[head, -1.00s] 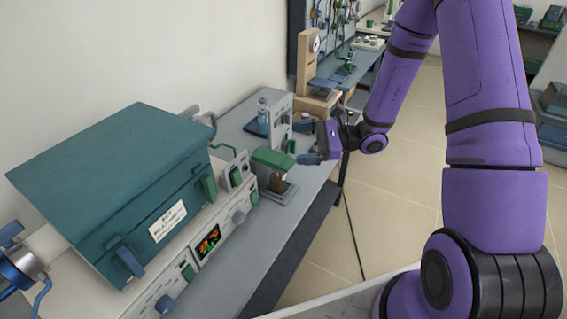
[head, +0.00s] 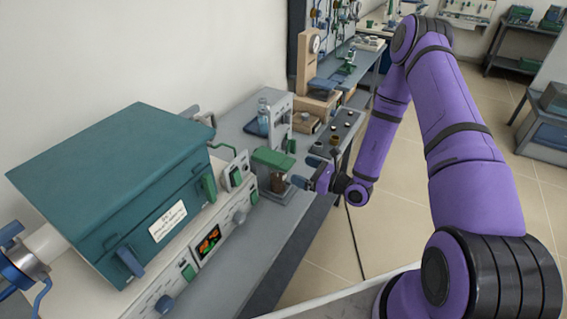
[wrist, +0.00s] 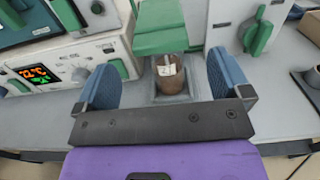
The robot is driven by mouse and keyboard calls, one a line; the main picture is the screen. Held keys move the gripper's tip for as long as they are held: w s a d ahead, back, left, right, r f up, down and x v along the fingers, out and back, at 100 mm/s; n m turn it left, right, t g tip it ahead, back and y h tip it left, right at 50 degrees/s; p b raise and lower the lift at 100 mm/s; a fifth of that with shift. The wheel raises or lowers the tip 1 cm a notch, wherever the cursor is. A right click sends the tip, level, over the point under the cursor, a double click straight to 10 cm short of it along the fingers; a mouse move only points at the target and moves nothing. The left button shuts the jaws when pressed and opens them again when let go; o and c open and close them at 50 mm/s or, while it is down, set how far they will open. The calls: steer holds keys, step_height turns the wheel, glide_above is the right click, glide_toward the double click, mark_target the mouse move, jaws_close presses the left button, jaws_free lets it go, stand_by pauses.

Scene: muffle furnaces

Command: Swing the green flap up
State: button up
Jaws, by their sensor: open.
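The green flap (head: 273,159) is a small block-like cover on a little device on the bench, beyond the large teal furnace in the head view. It hangs over a brown jar (head: 278,182) and looks lowered. In the wrist view the flap (wrist: 160,28) is at top centre, with the labelled jar (wrist: 168,75) below it. My gripper (wrist: 164,80) is open, its blue fingers spread on either side of the jar, with the flap ahead. In the head view my gripper (head: 305,172) is just right of the device. I see no contact with the flap.
The teal furnace (head: 115,180) and its control panel (head: 208,243) stand to the left. A grey-white stand (head: 282,122) with a green knob (wrist: 258,30) is beside the flap's device.

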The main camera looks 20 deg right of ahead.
mark_target(284, 162)
steer(key=x, duration=0.7)
steer(key=shift+w+a, duration=0.25)
steer(key=shift+w, duration=0.05)
steer(key=shift+r, duration=0.1)
steer(key=c, duration=1.3)
